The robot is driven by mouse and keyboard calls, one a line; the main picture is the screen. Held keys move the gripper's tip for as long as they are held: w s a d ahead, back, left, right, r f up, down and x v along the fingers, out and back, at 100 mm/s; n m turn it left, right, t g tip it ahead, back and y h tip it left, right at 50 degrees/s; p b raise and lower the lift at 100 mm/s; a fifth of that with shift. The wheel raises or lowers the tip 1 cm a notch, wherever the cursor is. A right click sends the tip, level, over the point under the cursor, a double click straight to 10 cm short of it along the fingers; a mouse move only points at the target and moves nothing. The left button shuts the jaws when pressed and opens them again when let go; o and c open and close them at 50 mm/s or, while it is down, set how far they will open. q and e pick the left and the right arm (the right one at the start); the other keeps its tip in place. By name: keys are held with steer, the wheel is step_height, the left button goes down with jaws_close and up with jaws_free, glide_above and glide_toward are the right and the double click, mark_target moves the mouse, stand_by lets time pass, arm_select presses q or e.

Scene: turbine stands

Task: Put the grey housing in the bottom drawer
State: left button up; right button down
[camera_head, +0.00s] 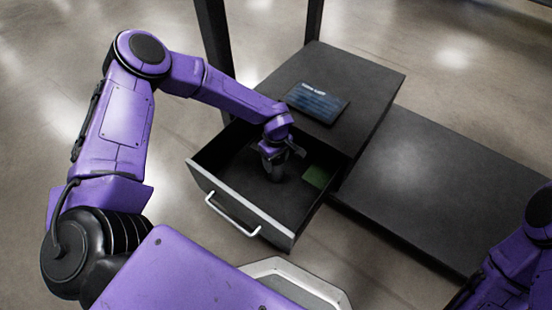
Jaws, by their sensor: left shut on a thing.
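My left arm reaches over the open drawer (219,190), and my left gripper (273,172) points down inside it. The gripper is shut on a small dark thing low in the drawer, which appears to be the grey housing. The gripper and the shadow hide most of it, and I cannot tell whether it touches the drawer floor. The drawer is dark, with a pale front edge and a silver handle (232,215). It is pulled out toward me. My right arm shows at the lower right edge, but its gripper is out of view.
A green flat piece (316,177) lies in the drawer's right part. A dark cabinet top (350,77) with a blue-black panel (317,103) stands behind the drawer. A low dark platform (440,180) extends to the right. Dark posts (214,40) rise behind. Concrete floor is open at left.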

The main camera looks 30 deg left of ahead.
arm_select(q)
steer(key=shift+f, duration=0.25)
arm_select(e)
steer(key=shift+f, duration=0.1)
arm_select(q)
steer(key=o, duration=1.7)
arm_select(e)
steer(key=shift+s, duration=0.1)
arm_select(q)
step_height(320, 180, up, 4)
steer(key=p, duration=0.4)
step_height(320, 180, up, 3)
steer(key=p, duration=0.3)
steer(key=shift+r, duration=0.15)
arm_select(e)
step_height(320, 180, up, 7)
steer(key=w, duration=0.1)
steer(key=shift+w+d+m+t+h, duration=0.15)
steer(key=shift+d+m+t+h, duration=0.15)
steer(key=shift+t, duration=0.1)
